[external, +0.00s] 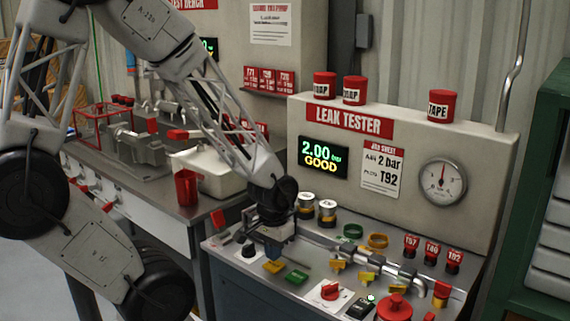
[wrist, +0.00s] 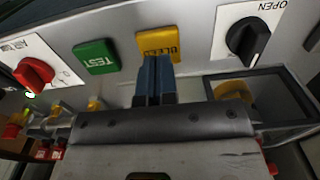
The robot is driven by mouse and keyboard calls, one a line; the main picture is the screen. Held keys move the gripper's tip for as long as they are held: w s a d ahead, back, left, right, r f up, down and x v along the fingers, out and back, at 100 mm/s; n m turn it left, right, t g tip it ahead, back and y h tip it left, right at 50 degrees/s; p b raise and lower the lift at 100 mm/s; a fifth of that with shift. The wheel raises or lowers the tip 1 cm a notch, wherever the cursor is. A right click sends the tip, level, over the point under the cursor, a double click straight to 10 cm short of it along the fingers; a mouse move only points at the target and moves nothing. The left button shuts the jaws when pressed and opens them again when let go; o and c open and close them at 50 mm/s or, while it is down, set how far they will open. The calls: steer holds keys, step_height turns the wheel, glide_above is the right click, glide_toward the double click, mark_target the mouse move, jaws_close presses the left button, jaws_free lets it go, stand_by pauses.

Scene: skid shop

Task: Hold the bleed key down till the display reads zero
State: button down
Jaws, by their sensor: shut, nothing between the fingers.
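The leak tester's display (external: 323,157) reads 2.00 with GOOD under it. The yellow bleed key (wrist: 157,42), lettered BLEED, lies just past my fingertips in the wrist view; it also shows in the external view (external: 273,267). My gripper (wrist: 153,60) is shut and empty, its blue fingers together, their tips overlapping the key's near edge. I cannot tell whether they touch the key. In the external view my gripper (external: 274,243) points down over the panel, just behind the key. The key does not look clearly pressed.
A green TEST key (wrist: 95,55) sits beside the bleed key. A red knob (wrist: 33,75) and a black knob (wrist: 248,40) marked OPEN flank the keys. A round gauge (external: 442,184) is on the tester's face. Pipes and yellow fittings (external: 367,278) crowd the panel to the right.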

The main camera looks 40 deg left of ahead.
steer(key=shift+f, duration=1.2)
stand_by(2.2)
steer(key=shift+r, duration=0.2)
stand_by(0.7)
steer(key=shift+r, duration=3.8)
step_height(320, 180, up, 22)
steer(key=t, duration=0.3)
glide_above(274, 263)
steer(key=s+a, duration=0.3)
steer(key=s, duration=0.1)
steer(key=shift+s+a+r, duration=0.3)
steer(key=shift+s+r, duration=0.15)
